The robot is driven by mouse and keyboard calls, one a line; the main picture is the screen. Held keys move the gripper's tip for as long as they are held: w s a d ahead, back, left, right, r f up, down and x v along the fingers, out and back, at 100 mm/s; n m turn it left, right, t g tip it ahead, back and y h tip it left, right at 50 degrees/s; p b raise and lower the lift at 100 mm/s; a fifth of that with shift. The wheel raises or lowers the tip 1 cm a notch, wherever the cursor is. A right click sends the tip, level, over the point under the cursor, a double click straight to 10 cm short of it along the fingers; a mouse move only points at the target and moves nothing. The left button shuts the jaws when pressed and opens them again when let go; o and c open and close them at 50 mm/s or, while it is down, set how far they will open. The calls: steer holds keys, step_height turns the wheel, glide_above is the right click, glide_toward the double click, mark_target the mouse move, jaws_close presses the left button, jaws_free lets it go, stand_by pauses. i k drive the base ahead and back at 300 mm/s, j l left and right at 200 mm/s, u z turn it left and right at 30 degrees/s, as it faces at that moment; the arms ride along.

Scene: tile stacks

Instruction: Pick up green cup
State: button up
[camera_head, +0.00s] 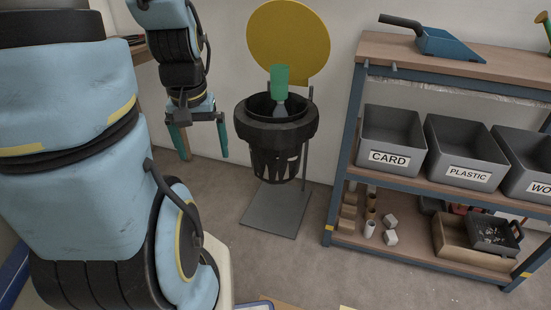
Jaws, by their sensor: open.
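A green, roughly block-shaped thing (280,80) shows above the mouth of a black bin, with a pale grey part below it; I cannot tell for sure whether it is the green cup. Its lower end is hidden by the bin's rim. My gripper (200,143) hangs to the left of the bin, pointing down, with its two teal fingers apart and nothing visible between them. It is apart from the green thing and from the bin.
The black bin (276,138) stands on a grey base plate, with a round yellow disc (288,40) behind it. A shelf (430,188) at right holds several grey labelled bins and a blue dustpan (449,45). Bare floor lies between the plate and the shelf.

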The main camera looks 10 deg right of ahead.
mark_target(279, 72)
steer(key=l+u, duration=0.2)
steer(key=u, duration=0.25)
steer(key=l+u, duration=0.2)
steer(key=u, duration=0.2)
steer(key=l+u, duration=0.15)
steer(key=u, duration=0.3)
steer(key=k+l+u, duration=0.15)
steer(key=u, duration=0.3)
steer(key=k+l+u, duration=0.4)
steer(key=k+l, duration=0.6)
